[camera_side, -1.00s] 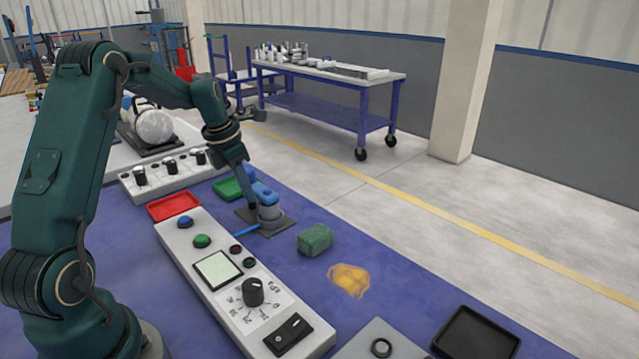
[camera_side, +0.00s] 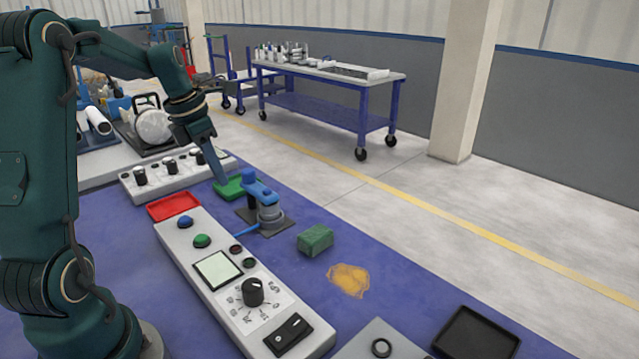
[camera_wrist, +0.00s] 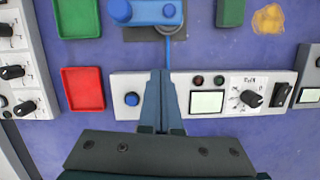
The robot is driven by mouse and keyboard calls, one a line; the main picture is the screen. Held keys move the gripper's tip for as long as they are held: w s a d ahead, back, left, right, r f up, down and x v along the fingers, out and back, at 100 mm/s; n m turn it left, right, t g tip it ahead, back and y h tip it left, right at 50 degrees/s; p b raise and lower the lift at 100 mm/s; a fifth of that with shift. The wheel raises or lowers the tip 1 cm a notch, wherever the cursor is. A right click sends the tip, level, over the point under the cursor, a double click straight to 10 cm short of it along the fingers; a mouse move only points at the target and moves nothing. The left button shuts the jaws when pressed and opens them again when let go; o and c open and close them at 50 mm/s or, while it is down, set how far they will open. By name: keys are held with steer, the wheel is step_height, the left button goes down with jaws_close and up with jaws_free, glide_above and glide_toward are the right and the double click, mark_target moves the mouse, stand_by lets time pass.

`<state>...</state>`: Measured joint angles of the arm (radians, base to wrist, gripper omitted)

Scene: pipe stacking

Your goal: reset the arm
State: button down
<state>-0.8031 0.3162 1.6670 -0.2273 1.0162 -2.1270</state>
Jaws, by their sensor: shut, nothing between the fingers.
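My gripper (camera_side: 222,180) is shut and empty. In the side view its tip is in the air near the green tray (camera_side: 230,188), left of the blue pipe piece (camera_side: 259,190) on its grey round base (camera_side: 270,214). In the wrist view my gripper (camera_wrist: 164,75) points over the control panel (camera_wrist: 237,80), between its blue button (camera_wrist: 132,99) and its screen. The blue pipe piece (camera_wrist: 147,12) shows at the top edge of that view, partly cut off.
A red tray (camera_side: 173,207) lies by the panel's far end. A green block (camera_side: 315,240) and a yellow patch (camera_side: 349,280) are on the blue table to the right. A knob panel (camera_side: 170,174) stands behind. A black tray (camera_side: 477,334) sits at the front right.

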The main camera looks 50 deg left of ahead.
steer(key=s+d+r+m+t, duration=0.1)
steer(key=s+d+r+m, duration=0.1)
steer(key=d+r+m, duration=0.35)
steer(key=s+d+r+m+t, duration=0.1)
steer(key=d+r+m, duration=0.2)
steer(key=d+m, duration=0.5)
steer(key=s+d+f+m, duration=0.2)
steer(key=s+d+m, duration=0.1)
steer(key=m, duration=0.7)
steer(key=s+d+f+m, duration=0.3)
steer(key=s+m, duration=0.3)
steer(key=m, duration=0.5)
steer(key=shift+d+f+t, duration=0.3)
steer(key=shift+d+t, duration=0.1)
steer(key=shift+d, duration=0.4)
